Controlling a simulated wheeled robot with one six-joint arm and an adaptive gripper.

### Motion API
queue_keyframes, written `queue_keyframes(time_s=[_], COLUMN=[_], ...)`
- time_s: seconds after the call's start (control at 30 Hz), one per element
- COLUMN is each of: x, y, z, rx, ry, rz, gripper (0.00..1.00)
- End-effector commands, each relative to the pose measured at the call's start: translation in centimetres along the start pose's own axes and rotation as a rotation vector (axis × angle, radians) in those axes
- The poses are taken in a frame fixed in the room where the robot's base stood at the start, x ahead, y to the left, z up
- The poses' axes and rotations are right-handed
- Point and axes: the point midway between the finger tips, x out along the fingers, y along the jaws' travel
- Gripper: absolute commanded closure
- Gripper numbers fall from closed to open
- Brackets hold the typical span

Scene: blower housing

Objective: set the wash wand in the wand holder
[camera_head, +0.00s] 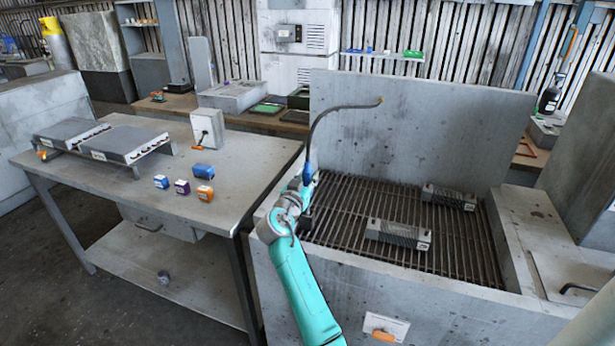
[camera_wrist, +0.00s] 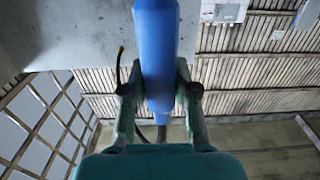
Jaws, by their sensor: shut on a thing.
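The wash wand has a blue handle (camera_head: 308,172) and a thin dark curved tube (camera_head: 325,118) with a brass-coloured tip. My gripper (camera_head: 304,185) is shut on the blue handle, beside the left edge of the wash basin. The handle points up and the tube bends over to the right, in front of the basin's back panel. In the wrist view the blue handle (camera_wrist: 156,45) sits between both fingers of my gripper (camera_wrist: 160,88), and part of the dark tube shows at the left. I cannot pick out the wand holder in either view.
The grey wash basin (camera_head: 510,240) has a slatted grate with two finned metal blocks (camera_head: 398,234) (camera_head: 449,197) on it. A tall back panel (camera_head: 420,130) stands behind. The workbench (camera_head: 110,190) at left carries grey units, small coloured boxes (camera_head: 182,187) and a white box (camera_head: 207,128).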

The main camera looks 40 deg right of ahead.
Motion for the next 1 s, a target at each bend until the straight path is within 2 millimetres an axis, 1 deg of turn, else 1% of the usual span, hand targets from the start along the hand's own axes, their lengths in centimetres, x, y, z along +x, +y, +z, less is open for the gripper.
queue_keyframes(time_s=[0.53,1.0], x=[0.0,0.0], y=[0.0,0.0], z=[0.2,1.6], rx=[0.0,-0.001], ry=[0.0,0.0], rz=[0.0,0.001], gripper=[1.0,1.0])
